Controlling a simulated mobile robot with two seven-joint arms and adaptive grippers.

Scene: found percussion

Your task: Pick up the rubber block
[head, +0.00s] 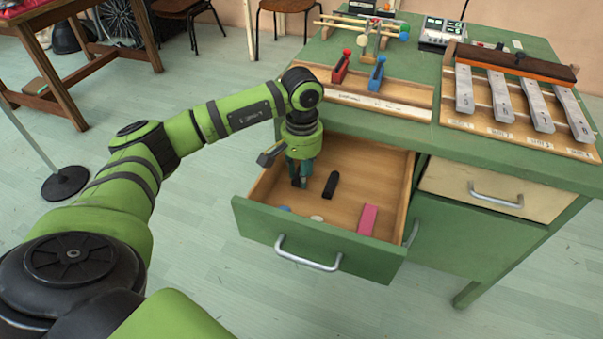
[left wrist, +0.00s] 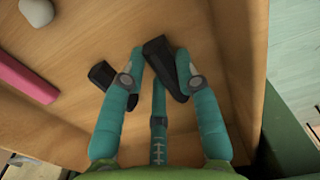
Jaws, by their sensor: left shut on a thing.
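My left gripper (head: 299,182) reaches down into the open drawer (head: 345,252) of the green desk. Little of this block shows in the head view. A second black block (head: 331,185) lies on the drawer floor just right of the gripper; in the left wrist view (left wrist: 101,74) the left finger partly covers it. I cannot tell by look which block is rubber. My right gripper is not in view.
A pink bar (head: 368,220) and a pale rounded piece (head: 316,218) lie near the drawer front, with a blue piece (head: 284,208) at its left. The drawer walls surround the gripper. The desk top (head: 415,62) overhangs behind, carrying metal bars (head: 500,97) and small tools.

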